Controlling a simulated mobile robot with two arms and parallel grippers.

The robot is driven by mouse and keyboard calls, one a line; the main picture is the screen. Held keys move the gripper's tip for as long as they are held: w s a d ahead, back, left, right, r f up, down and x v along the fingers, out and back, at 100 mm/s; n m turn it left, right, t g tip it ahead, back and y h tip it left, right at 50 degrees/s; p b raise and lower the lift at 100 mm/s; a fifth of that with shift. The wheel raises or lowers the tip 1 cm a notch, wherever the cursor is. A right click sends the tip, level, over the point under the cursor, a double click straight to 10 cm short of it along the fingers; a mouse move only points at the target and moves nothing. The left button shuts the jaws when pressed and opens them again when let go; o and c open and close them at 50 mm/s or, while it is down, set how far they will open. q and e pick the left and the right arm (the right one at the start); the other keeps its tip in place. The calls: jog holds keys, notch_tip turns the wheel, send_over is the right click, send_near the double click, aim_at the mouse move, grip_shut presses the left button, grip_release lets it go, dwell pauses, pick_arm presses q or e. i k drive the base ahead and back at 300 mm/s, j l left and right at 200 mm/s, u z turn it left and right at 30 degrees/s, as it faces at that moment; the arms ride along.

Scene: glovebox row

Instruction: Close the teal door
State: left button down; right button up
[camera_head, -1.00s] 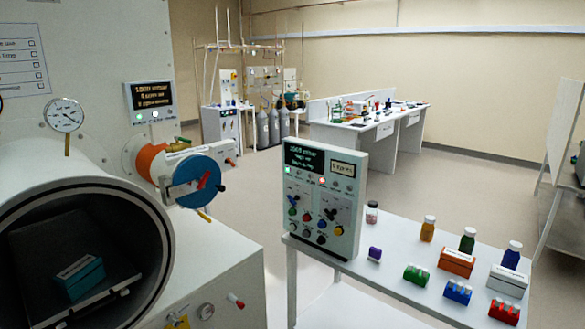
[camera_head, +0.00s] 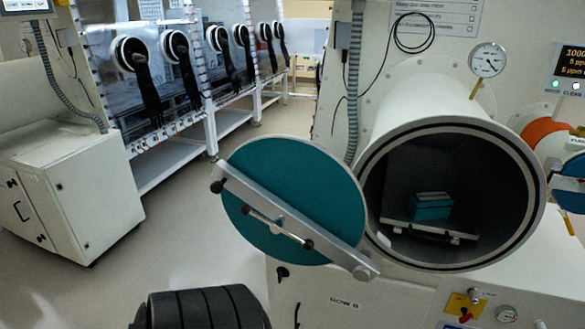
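The teal door (camera_head: 318,187) is a round disc with a grey bar and a handle (camera_head: 277,227) across its face. It stands swung open to the left of the round chamber opening (camera_head: 527,190), joined near the opening's lower left. Inside the dark chamber a teal box (camera_head: 431,207) with a pale label sits on a sliding tray (camera_head: 400,226). Neither of my grippers shows in the head view. A dark ribbed part at the bottom left of centre appears to be mine.
A row of glove ports with black gloves (camera_head: 147,85) lines the back left. A white cabinet (camera_head: 75,190) stands at the left. A pressure gauge (camera_head: 487,60) is above the chamber. Open floor (camera_head: 185,235) lies between the cabinet and the door.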

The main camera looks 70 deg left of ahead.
aim_at(320, 199)
jog(key=u, duration=1.95)
